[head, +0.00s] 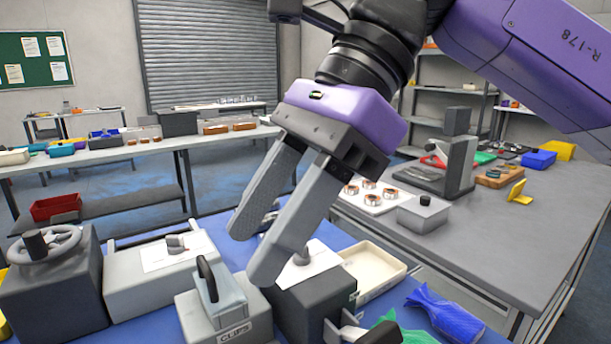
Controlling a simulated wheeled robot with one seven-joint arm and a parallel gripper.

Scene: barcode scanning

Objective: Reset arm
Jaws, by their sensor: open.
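My gripper (256,250) hangs from my purple arm in the middle of the head view. Its two grey fingers point down and to the left, with a gap between them, and I see nothing held in it. I cannot tell how far above these things the fingertips are.
A handwheel box (45,290) and a light grey box (150,280) stand at left. A cream tray (372,270) and blue bag (445,312) lie at right. A grey table (500,245) holds a white tray with rings (372,198) and a stand (458,150).

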